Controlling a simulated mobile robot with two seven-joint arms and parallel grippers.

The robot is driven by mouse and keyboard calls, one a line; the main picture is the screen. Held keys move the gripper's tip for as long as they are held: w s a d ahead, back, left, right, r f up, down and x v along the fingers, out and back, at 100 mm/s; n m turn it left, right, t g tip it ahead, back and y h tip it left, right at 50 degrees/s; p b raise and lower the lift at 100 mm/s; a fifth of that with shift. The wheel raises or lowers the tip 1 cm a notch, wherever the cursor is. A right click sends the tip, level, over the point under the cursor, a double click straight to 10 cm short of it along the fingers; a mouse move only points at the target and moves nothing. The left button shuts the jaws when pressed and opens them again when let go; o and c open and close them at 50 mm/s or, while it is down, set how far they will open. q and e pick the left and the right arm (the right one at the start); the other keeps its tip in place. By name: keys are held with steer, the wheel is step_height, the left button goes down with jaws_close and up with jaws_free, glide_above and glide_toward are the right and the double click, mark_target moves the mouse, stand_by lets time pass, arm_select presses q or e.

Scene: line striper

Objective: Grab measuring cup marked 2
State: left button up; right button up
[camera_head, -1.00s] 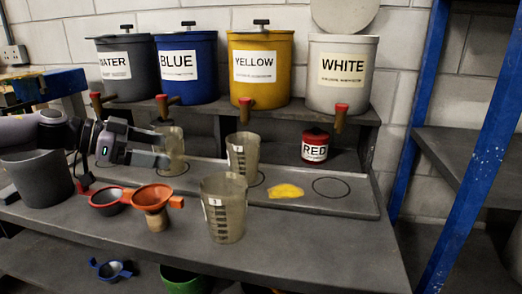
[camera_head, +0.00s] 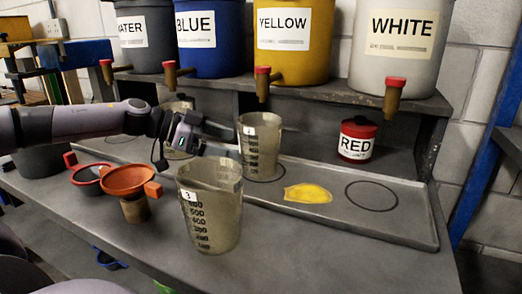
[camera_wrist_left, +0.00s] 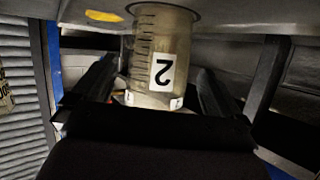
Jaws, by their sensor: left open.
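The measuring cup marked 2 (camera_head: 262,150) is a translucent beige cup standing upright on a ringed spot of the grey tray. In the left wrist view the cup (camera_wrist_left: 160,45) is upside down in the picture, with its black 2 on a white label facing me. My left gripper (camera_head: 230,142) reaches in from the left, open, at the cup's left side. In the wrist view one finger shows on each side of the cup, with dark gaps between. The head view does not show clearly how far the fingers pass around it. My right gripper is not in view.
A cup marked 3 (camera_head: 209,212) stands close in front of my gripper. Another cup (camera_head: 178,112) is partly hidden behind my left arm. An orange funnel (camera_head: 128,180) and red pot (camera_head: 358,139) stand nearby. Yellow paint (camera_head: 308,194) lies right of the cup; taps (camera_head: 263,82) hang above.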

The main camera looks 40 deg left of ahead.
mark_target(245, 147)
arm_select(q)
steer(key=p+x, duration=0.1)
steer(key=x, duration=0.2)
steer(key=shift+w+d, duration=0.15)
steer(key=shift+w, duration=0.15)
steer(key=shift+p+x, duration=0.35)
steer(key=shift+x, duration=0.45)
steer(key=c, duration=0.7)
